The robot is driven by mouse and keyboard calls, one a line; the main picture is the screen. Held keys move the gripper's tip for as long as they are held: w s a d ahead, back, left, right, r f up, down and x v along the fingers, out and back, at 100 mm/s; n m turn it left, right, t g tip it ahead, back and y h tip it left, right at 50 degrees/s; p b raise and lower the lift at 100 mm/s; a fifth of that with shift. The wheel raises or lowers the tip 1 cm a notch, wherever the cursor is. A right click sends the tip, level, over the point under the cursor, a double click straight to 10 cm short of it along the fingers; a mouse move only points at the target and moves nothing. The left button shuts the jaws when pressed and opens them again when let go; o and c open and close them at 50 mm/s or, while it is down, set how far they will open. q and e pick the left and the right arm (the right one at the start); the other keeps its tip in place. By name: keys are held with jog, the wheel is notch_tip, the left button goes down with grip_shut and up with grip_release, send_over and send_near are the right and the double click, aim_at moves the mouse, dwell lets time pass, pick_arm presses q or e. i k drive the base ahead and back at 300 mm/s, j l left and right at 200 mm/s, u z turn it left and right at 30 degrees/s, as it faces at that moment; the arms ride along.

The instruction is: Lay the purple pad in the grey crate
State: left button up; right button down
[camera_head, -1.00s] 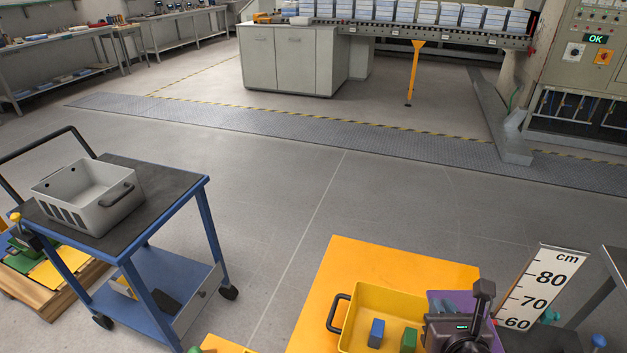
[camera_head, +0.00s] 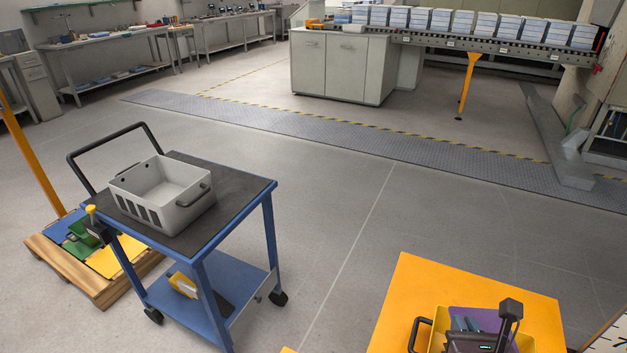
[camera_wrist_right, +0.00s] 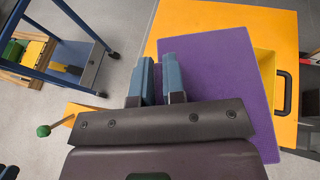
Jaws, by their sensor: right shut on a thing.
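The grey crate (camera_head: 185,214) stands open and empty on the black top of a blue trolley, at the left of the head view. The purple pad (camera_head: 486,317) is at the lower right, partly hidden behind my right gripper (camera_head: 472,325). In the right wrist view the flat purple pad (camera_wrist_right: 222,75) spreads to the right, its left edge between the fingers of my right gripper (camera_wrist_right: 158,80). The gripper is shut on that edge. The pad overlaps the yellow container below it. My left gripper is out of view.
The yellow container (camera_wrist_right: 263,62) with a black handle is on an orange table (camera_head: 430,290). The blue trolley (camera_head: 250,207) has a black push handle. Open grey floor (camera_head: 345,230) lies between trolley and table. A pallet with coloured pads (camera_head: 112,258) is left of the trolley.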

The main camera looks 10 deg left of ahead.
aim_at(167, 199)
jog(key=j, duration=0.5)
jog(key=i+j+u, duration=0.1)
jog(key=j, duration=0.4)
jog(key=i+j, duration=0.1)
jog(key=j, duration=0.4)
jog(key=i+j+u, duration=0.1)
jog(key=j, duration=0.4)
jog(key=i+j+u, duration=0.1)
jog(key=j, duration=0.4)
jog(key=i+j, duration=0.1)
jog(key=j, duration=0.4)
jog(key=i+j+u, duration=0.1)
jog(key=j, duration=0.4)
jog(key=i+j, duration=0.15)
jog(key=j, duration=0.35)
